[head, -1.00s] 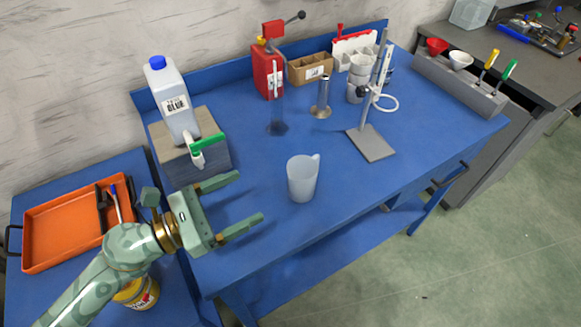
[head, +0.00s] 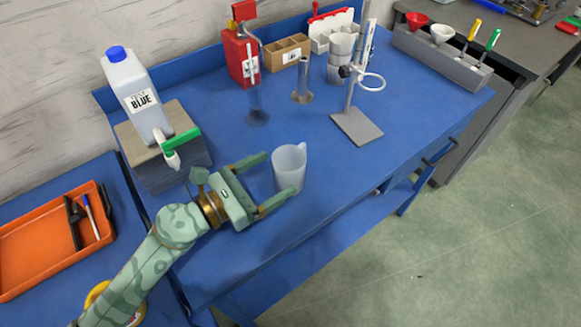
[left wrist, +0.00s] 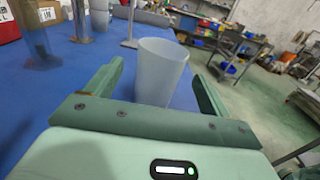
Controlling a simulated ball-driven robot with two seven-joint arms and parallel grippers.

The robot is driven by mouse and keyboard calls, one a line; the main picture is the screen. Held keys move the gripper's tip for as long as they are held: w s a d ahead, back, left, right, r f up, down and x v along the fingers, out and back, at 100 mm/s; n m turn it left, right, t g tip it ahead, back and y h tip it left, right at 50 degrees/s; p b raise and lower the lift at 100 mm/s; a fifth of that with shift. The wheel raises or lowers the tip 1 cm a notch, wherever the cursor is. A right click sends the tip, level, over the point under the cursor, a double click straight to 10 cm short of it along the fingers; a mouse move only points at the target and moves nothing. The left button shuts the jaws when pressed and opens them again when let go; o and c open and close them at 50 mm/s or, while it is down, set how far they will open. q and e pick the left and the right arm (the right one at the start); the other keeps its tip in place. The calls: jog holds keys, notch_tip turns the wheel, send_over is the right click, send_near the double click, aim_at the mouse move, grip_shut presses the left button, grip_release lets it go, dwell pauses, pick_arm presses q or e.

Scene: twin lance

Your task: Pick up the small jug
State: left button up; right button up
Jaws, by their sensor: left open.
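My right gripper is not in view.
A jug-like blue-capped bottle (head: 134,95) with a tap lies on a grey block (head: 150,165) at left. A clear cylinder (head: 257,105), a metal cylinder (head: 302,85) and a ring stand (head: 357,127) are behind the jug. The bench right of the jug is clear.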

aim_at(300, 159)
pick_arm(q)
jog(key=x, duration=0.5)
jog(key=shift+w+d, duration=0.2)
jog(key=shift+d, duration=0.1)
jog(key=c, duration=1.1)
